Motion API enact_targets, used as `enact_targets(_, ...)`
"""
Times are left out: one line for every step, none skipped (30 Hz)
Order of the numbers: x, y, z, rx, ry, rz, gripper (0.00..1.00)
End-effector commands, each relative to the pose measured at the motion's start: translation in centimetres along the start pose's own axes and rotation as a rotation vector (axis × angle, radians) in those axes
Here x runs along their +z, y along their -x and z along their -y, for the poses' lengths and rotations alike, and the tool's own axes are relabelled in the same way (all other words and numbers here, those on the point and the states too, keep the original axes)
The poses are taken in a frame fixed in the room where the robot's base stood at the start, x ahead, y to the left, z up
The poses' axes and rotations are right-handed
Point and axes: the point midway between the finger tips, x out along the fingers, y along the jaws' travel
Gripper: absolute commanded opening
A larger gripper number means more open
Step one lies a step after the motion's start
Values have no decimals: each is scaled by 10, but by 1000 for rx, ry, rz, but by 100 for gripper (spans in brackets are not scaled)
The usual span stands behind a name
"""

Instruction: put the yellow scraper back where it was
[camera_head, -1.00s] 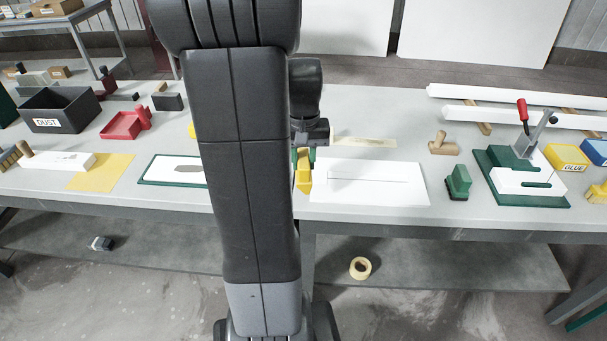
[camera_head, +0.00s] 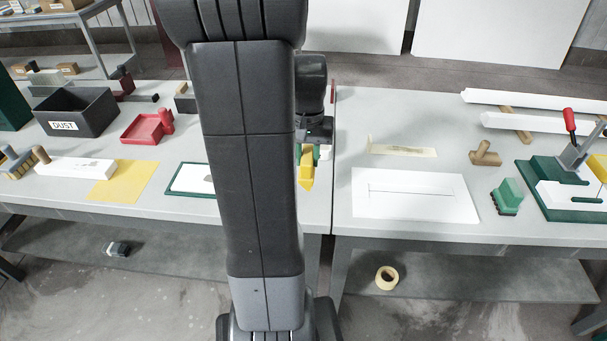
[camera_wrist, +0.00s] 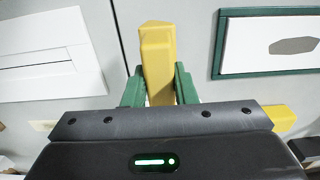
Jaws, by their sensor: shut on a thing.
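The yellow scraper (camera_head: 306,170) is held in my gripper (camera_wrist: 159,88), seen in the wrist view as a yellow block (camera_wrist: 157,50) between the two green fingers. In the head view it hangs just right of my arm, over the grey table left of the seam between two tabletops. My arm hides part of the table behind it. Whether the scraper touches the table cannot be told.
A green-framed white board (camera_head: 190,180) lies left of my arm; a slotted white panel (camera_head: 415,195) lies right of the seam. A red dustpan-like tray (camera_head: 145,128), a black DUST box (camera_head: 85,108) and a green block (camera_head: 507,197) also stand on the tables. Another yellow thing (camera_wrist: 281,118) shows beside my gripper.

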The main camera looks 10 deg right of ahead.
Motion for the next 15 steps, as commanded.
enact_targets(1,-7,0,1,0,4,0)
enact_targets(0,-10,0,0,0,2,0)
enact_targets(0,-13,0,0,1,1,0)
enact_targets(0,-15,0,0,1,1,0)
enact_targets(0,-18,0,0,1,1,0)
enact_targets(0,-23,0,0,1,3,0)
enact_targets(1,-28,0,1,1,4,0)
enact_targets(1,-32,0,0,1,3,0)
enact_targets(0,-38,0,0,1,4,0)
enact_targets(0,-43,0,0,1,3,0)
enact_targets(0,-46,0,0,1,4,0)
enact_targets(0,-50,0,0,1,2,0)
enact_targets(0,-51,0,0,1,1,0)
enact_targets(0,-52,0,0,1,1,0)
enact_targets(0,-53,0,0,1,0,0)
